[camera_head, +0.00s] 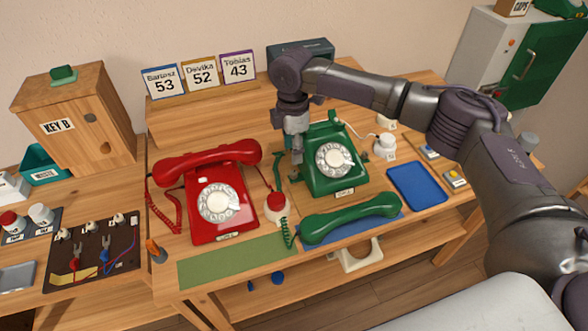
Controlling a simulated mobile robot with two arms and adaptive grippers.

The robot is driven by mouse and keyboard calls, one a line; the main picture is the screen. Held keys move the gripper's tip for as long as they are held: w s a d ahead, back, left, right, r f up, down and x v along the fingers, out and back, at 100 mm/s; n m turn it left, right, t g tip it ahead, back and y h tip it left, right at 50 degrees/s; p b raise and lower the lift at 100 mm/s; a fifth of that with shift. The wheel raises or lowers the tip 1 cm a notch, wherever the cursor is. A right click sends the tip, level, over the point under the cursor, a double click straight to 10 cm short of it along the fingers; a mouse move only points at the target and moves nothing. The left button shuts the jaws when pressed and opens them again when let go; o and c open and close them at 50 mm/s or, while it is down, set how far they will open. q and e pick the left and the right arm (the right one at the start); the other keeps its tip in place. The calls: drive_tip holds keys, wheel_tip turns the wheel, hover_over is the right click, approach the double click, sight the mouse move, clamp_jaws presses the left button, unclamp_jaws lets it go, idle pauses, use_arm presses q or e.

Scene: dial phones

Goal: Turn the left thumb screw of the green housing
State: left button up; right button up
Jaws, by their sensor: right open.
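The green phone housing (346,185) stands on the wooden desk, right of the red phone, with a white dial facing forward. Its green handset (350,217) lies off the cradle in front of it, partly over a blue mat. My right gripper (297,157) points down at the left side of the green housing, open, with its fingertips close to that side. I cannot tell whether they touch it. The left thumb screw cannot be made out; it is too small or hidden by the gripper. My left gripper is not in view.
The red phone (217,202) stands close on the left, its handset on its cradle. A green mat (236,260) lies clear in front.

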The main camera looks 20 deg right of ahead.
sight(293, 172)
wheel_tip(293, 172, down, 8)
drive_tip(key=shift+f, duration=0.25)
clamp_jaws()
idle(0.3)
